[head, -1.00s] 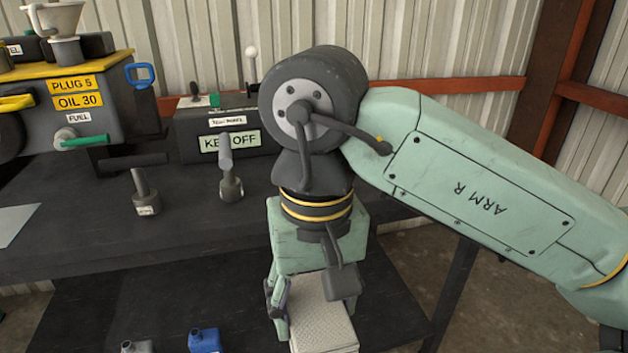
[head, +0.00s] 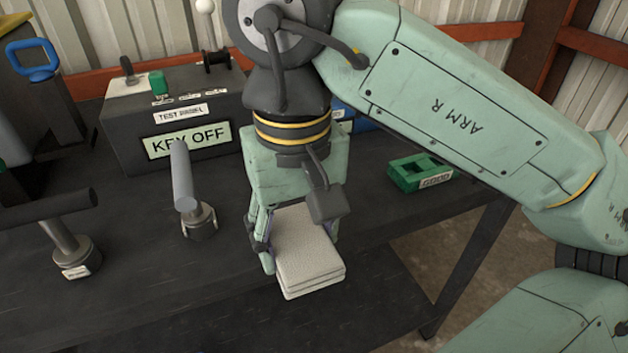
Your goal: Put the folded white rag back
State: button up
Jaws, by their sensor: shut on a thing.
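The folded white rag (head: 308,243) is a thick, layered, textured pad in the middle of the head view. My gripper (head: 299,246) points down and is shut on it, with a finger at its left side and one at its right. The rag appears roughly level and overlaps the front part of the dark bench top (head: 130,265) in the picture. Its height above the bench is hard to tell. My wrist hides part of the bench behind it.
A KEY OFF test panel box (head: 165,125) stands behind left. Upright handled tools (head: 187,190) and (head: 68,240) stand left of my gripper. A green GOOD tray (head: 420,177) lies to the right. Bare bench shows between the tray and rag.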

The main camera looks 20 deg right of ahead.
jog(key=w+d+p, duration=0.1)
jog(key=w+d, duration=0.1)
jog(key=w, duration=0.2)
jog(key=w+d+f+p, duration=0.1)
jog(key=w+d, duration=0.2)
jog(key=w, duration=0.1)
jog(key=w+d+p, duration=0.1)
jog(key=w+d, duration=0.1)
jog(key=w, duration=0.2)
jog(key=shift+d+f, duration=0.15)
jog(key=shift+w+f+p, duration=0.1)
jog(key=shift+f+p, duration=0.4)
jog(key=shift+f, duration=1.3)
jog(key=shift+f, duration=0.15)
jog(key=o, duration=1.1)
notch_tip(320, 180, up, 12)
jog(key=b, duration=0.1)
jog(key=shift+r, duration=0.2)
